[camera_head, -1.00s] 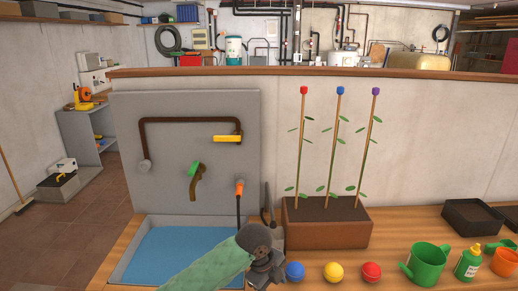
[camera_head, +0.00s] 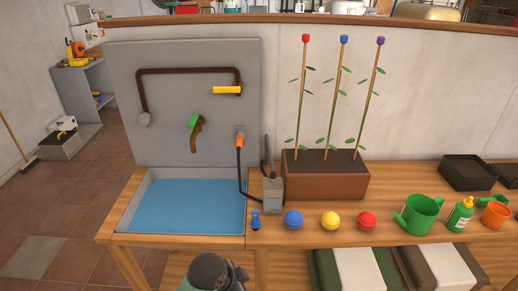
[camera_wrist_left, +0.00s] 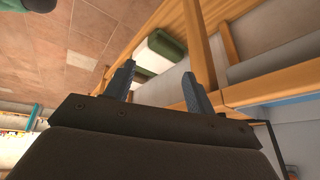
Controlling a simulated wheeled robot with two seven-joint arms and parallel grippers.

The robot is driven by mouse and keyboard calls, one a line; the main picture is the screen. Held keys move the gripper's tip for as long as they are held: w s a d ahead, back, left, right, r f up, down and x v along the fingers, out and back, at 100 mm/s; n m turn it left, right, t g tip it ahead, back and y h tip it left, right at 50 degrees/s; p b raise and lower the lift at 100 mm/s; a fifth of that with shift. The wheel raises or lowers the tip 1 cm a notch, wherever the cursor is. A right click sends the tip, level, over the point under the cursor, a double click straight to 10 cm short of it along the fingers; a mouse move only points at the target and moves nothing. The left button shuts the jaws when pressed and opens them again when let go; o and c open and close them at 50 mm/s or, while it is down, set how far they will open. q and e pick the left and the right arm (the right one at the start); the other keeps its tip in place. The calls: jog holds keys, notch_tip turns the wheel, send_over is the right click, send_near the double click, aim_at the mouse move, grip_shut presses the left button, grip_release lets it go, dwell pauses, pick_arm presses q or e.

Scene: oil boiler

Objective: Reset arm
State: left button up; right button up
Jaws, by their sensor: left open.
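My left arm shows only as a dark rounded wrist part at the bottom of the head view, below the front edge of the table. My left gripper (camera_wrist_left: 160,85) is open in the left wrist view. Its two fingers stand apart with nothing between them. The wooden frame under the table lies beyond the fingertips, with a white and green item (camera_wrist_left: 162,45) there. My right gripper is in neither view.
The wooden table (camera_head: 400,231) carries a blue basin (camera_head: 185,205), a grey box (camera_head: 272,191), a brown planter (camera_head: 325,182), blue (camera_head: 293,219), yellow (camera_head: 330,220) and red (camera_head: 366,219) balls, a green watering can (camera_head: 422,215) and dark trays (camera_head: 467,176). Tiled floor (camera_head: 50,215) is open at left.

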pick_arm(q)
jog(key=s+a+f+n+y, duration=0.25)
jog(key=s+a+n, duration=0.25)
jog(key=s+a, duration=0.35)
jog(key=s+a+f+n+y, duration=0.2)
jog(key=s+a+f+n, duration=0.2)
jog(key=s+a+n, duration=0.4)
jog(key=s+d+f+m+g, duration=0.1)
jog(key=s+f, duration=0.1)
jog(key=f, duration=1.8)
jog(key=s+d+f+m+g, duration=0.1)
jog(key=s+f, duration=0.1)
jog(key=f, duration=1.8)
jog(key=shift+s+d+h, duration=0.15)
jog(key=shift+d+h, duration=0.2)
